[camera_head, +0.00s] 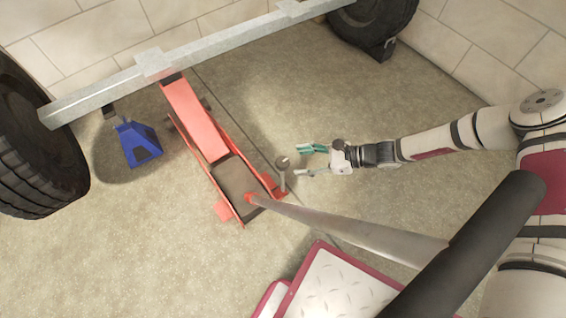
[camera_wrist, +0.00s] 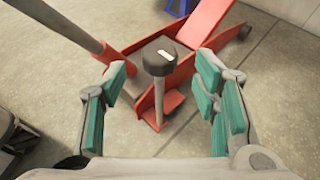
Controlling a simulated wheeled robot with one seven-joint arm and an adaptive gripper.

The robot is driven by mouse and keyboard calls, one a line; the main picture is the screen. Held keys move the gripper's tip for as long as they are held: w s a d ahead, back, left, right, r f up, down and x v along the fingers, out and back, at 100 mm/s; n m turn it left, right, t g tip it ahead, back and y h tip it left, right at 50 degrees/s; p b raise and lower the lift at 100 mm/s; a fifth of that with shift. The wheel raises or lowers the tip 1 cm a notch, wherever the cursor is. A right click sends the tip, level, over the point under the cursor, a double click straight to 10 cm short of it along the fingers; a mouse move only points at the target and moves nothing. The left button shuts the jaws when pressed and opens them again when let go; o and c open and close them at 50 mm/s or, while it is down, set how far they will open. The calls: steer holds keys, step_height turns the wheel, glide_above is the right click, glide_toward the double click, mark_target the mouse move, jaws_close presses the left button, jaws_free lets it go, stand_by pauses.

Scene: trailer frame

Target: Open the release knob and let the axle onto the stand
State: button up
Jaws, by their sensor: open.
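The release knob (camera_wrist: 160,57) is a dark round cap with a pale mark on top of a grey stem, at the rear of the red jack. It also shows in the head view (camera_head: 283,163). My gripper (camera_head: 303,160) is open beside it, with its teal fingers (camera_wrist: 168,92) spread to either side of the knob in the wrist view; contact is not visible. The red floor jack (camera_head: 196,120) reaches under the grey axle (camera_head: 218,43), at the square pad. The blue stand (camera_head: 137,143) is on the floor below the axle, left of the jack; a gap shows between them.
The jack's long handle (camera_head: 345,231) with a black grip slants across the front, near my arm. Tyres stand at the left (camera_head: 35,145) and top right (camera_head: 372,22), the latter with a black chock (camera_head: 384,49). The floor right of the jack is mostly clear.

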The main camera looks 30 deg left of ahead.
mark_target(285, 162)
steer(key=b+x, duration=0.2)
steer(key=x, duration=0.5)
steer(key=shift+c, duration=0.2)
steer(key=c, duration=1.1)
